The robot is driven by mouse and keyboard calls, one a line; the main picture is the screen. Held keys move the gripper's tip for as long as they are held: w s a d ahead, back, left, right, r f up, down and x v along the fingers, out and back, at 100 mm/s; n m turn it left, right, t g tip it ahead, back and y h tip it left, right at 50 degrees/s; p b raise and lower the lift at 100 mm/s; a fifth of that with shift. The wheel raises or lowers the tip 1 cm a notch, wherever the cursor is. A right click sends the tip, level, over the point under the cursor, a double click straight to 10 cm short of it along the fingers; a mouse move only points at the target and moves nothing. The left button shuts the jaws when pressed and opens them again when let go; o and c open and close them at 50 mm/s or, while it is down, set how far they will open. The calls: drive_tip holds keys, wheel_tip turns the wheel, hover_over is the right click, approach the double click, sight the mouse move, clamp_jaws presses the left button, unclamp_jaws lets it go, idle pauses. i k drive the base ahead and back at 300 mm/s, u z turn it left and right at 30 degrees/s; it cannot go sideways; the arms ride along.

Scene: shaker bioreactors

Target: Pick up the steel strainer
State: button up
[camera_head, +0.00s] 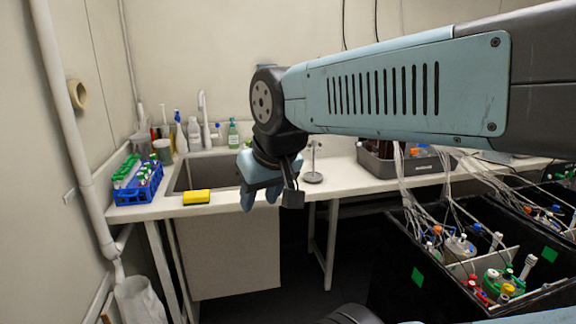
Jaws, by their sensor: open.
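I cannot clearly make out the steel strainer. A small grey metal item (313,177) with a round base and a thin upright stem stands on the white counter, just right of my gripper; I cannot tell whether it is the strainer. The sink (196,177) is set into the counter left of my gripper. My wrist hides part of the sink and its right side.
A yellow sponge (196,197) lies at the counter's front edge. A blue rack (127,193) of tubes stands at the left. Bottles and a tap (203,120) are behind the sink. A grey bin (377,166) is on the right. Black shaker boxes (392,262) with tubing fill the right foreground.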

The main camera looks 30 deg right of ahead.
sight(312, 175)
drive_tip(key=z, duration=0.3)
drive_tip(key=i, duration=1)
drive_tip(key=z, duration=0.4)
